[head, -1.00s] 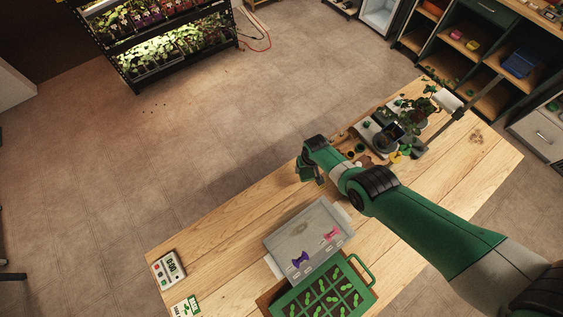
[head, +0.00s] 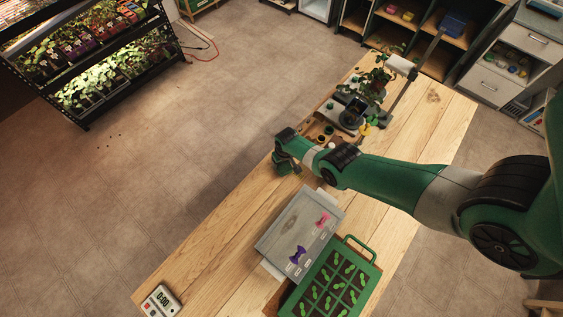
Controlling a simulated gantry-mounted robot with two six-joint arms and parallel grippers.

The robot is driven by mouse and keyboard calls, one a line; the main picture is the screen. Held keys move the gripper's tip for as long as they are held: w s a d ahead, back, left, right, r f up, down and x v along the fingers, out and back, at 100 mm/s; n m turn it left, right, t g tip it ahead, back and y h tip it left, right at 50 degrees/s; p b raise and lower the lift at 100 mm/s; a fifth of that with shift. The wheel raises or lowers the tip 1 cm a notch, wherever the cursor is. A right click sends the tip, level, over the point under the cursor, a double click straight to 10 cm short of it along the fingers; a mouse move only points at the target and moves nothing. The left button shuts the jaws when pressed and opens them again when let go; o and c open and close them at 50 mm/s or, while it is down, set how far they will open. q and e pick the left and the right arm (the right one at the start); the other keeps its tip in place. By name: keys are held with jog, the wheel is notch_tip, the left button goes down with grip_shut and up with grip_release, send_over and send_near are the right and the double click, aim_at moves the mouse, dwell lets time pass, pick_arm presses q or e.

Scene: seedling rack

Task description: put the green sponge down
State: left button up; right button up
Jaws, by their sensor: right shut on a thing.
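My right gripper (head: 285,168) is at the far long edge of the wooden table, just beyond the grey tray. It points down and is shut on a small green thing, which looks like the green sponge. The arm's wrist and the small size hide most of the sponge, and I cannot tell whether it touches the table. My left gripper is not in view.
The grey tray (head: 275,232) holds a purple and a pink piece. A green seedling tray (head: 361,247) with a handle lies beside it. A timer (head: 160,303) is at the near-left corner. A potted plant (head: 374,82) and small items crowd the table's far end. Bare wood lies left of the grey tray.

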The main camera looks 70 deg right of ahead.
jog(key=shift+f+b, duration=0.45)
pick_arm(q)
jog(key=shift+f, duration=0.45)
pick_arm(e)
jog(key=o, duration=1.3)
